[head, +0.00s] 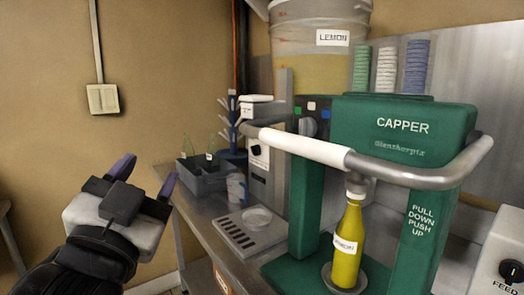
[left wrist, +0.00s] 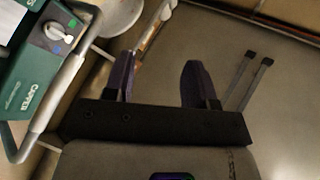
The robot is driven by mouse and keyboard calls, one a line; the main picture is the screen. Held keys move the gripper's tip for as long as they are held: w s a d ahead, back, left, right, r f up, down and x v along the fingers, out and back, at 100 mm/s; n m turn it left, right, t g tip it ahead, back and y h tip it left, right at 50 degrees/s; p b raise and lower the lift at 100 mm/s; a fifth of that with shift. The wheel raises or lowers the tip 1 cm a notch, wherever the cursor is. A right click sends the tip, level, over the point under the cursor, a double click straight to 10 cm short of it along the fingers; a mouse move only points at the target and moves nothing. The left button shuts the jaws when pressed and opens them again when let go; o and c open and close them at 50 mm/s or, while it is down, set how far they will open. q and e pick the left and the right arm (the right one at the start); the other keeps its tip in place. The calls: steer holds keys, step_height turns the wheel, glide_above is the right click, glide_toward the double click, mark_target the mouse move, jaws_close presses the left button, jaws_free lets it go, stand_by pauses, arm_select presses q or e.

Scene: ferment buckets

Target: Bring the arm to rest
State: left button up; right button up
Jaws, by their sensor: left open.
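My left gripper (head: 146,170) is at the left of the head view, in front of the tan wall and left of the counter. Its two purple-tipped fingers are apart with nothing between them. In the left wrist view the same gripper (left wrist: 160,80) shows spread fingers over bare floor. It is clear of the green capper (head: 405,125), whose edge also shows in the left wrist view (left wrist: 30,75). My right gripper is not in either view.
A yellow bottle (head: 346,245) stands upright in the capper under its handle bar (head: 320,150). A grey crate (head: 202,178) and a dispenser with a drip tray (head: 240,236) are on the counter. A lemon bucket (head: 320,65) stands behind. Open space surrounds the left gripper.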

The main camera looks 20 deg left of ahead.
arm_select(q)
steer(key=d+f+g+h, duration=0.1)
steer(key=f+g+h, duration=0.15)
steer(key=f, duration=0.85)
steer(key=w+d+f+g+h+p, duration=0.1)
steer(key=f+g, duration=0.3)
steer(key=f, duration=0.8)
steer(key=d+f+g+h, duration=0.1)
steer(key=f+g+h, duration=0.15)
steer(key=f, duration=0.85)
steer(key=s+d+f+n+g+p, duration=0.15)
steer(key=s+f+g, duration=0.75)
steer(key=s+f, duration=1.55)
step_height(320, 180, up, 35)
steer(key=p, duration=3.7)
steer(key=shift+w+f+g, duration=0.15)
steer(key=shift+g, duration=0.15)
steer(key=shift+r+m+p, duration=0.25)
steer(key=shift+r+p, duration=0.4)
steer(key=shift+p, duration=0.05)
